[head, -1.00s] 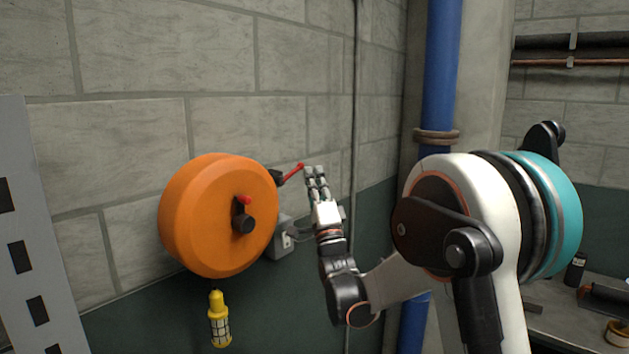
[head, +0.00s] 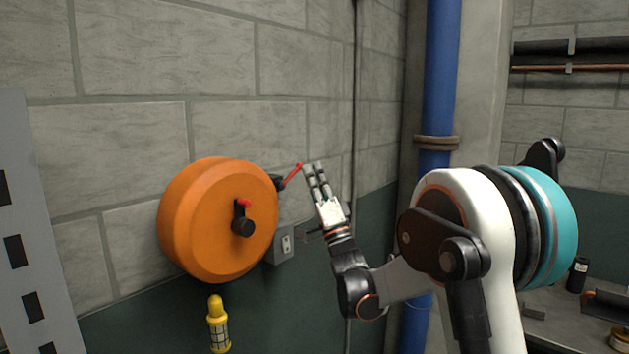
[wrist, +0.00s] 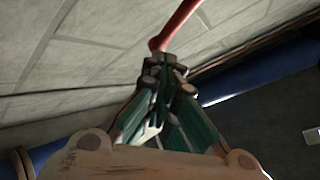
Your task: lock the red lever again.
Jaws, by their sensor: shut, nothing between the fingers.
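The red lever (head: 293,173) sticks out from a black mount at the upper right of the orange reel (head: 215,220) on the wall. It slants up and to the right. My gripper (head: 313,166) is shut and empty, with its fingertips just right of the lever's free end in the head view. In the wrist view the red lever (wrist: 178,26) runs up and right from just beyond the tips of my gripper (wrist: 165,65). I cannot tell whether the fingertips touch it.
A yellow lamp (head: 217,325) hangs below the reel. A grey socket box (head: 282,244) is on the wall beside it. A blue pipe (head: 437,110) runs vertically behind my arm. A workbench (head: 560,330) with small items stands at the lower right.

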